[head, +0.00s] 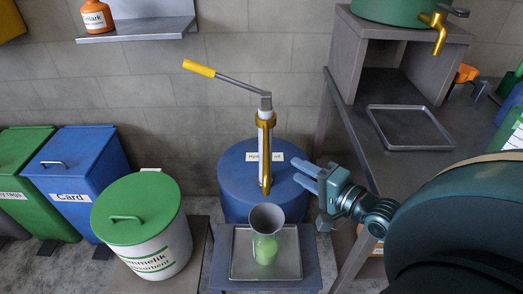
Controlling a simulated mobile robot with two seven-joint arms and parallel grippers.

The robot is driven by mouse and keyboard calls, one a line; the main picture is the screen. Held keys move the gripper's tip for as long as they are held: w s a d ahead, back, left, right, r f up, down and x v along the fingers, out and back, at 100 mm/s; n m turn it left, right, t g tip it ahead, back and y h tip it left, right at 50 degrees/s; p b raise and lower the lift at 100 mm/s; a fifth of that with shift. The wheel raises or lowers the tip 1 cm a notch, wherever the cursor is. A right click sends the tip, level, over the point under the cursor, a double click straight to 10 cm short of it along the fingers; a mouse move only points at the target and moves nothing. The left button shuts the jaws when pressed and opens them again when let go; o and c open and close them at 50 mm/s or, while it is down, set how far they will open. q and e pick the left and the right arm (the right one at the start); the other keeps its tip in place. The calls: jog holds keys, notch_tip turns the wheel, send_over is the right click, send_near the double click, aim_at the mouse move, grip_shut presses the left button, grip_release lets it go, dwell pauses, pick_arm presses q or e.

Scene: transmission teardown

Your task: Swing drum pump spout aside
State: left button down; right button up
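A blue drum (236,178) stands at the centre, with an upright hand pump on it. The pump has a lever with a yellow grip (199,68) and a brass spout (266,165) pointing down in front of the drum. The spout's lower end hangs above a grey funnel (266,217) set in a clear container with green liquid (265,250). My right gripper (296,169) is to the right of the spout, its blue fingers spread apart and pointing left toward it. It looks empty and apart from the spout. My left gripper is out of view.
The container stands on a metal tray (238,268) on a low stand. A white bin with a green lid (138,210) stands to the left, beside blue (80,165) and green bins. A workbench (355,145) with an empty tray (412,143) is at right.

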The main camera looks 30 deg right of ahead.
aim_at(267, 150)
jog(key=x, duration=1.1)
jog(key=shift+w+a+b, duration=0.2)
jog(key=shift+w+b, duration=0.1)
jog(key=shift+w, duration=0.05)
grip_shut()
